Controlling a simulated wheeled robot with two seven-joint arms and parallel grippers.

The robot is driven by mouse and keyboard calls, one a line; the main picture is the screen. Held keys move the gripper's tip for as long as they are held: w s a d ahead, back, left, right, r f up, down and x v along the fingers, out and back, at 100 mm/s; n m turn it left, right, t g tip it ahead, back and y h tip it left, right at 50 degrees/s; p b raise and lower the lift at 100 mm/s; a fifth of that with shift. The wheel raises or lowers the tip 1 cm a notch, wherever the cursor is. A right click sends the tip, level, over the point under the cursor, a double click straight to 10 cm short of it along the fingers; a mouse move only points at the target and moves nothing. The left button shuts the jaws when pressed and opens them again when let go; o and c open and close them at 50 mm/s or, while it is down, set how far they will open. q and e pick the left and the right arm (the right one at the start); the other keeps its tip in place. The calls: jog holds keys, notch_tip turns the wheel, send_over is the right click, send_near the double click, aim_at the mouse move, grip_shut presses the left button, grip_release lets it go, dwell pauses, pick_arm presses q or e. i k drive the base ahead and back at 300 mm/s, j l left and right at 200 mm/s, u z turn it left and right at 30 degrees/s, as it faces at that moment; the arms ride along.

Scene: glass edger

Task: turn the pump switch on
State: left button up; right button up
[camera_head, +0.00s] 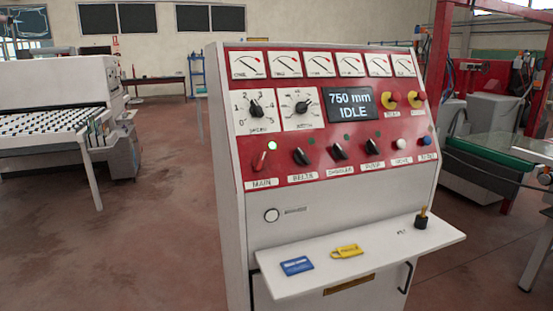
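The pump switch (372,147) is a black rotary knob on the red panel (320,158) of the control console. Its label below reads roughly "PUMP". The small lamp (376,134) by it looks dark. To its left are the similar black spindles knob (338,151) and belts knob (301,156). The red main switch (260,160) is at the far left of the row, with a lit green lamp (272,146) beside it. The display (352,105) reads "750 mm IDLE". Neither of my grippers is in view.
A white shelf (380,256) juts out below the panel, holding a blue tag (297,266), a yellow tag (347,251) and a small black joystick (421,218). Two yellow knobs (388,100) and a white button (401,143) sit right of the switch.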

aim_at(371, 147)
jog(key=i+l, duration=0.2)
jog(key=l, duration=0.2)
jog(key=i+l, duration=0.15)
jog(key=l, duration=0.2)
jog(key=i+l, duration=0.2)
jog(key=l, duration=0.2)
jog(key=z, duration=0.05)
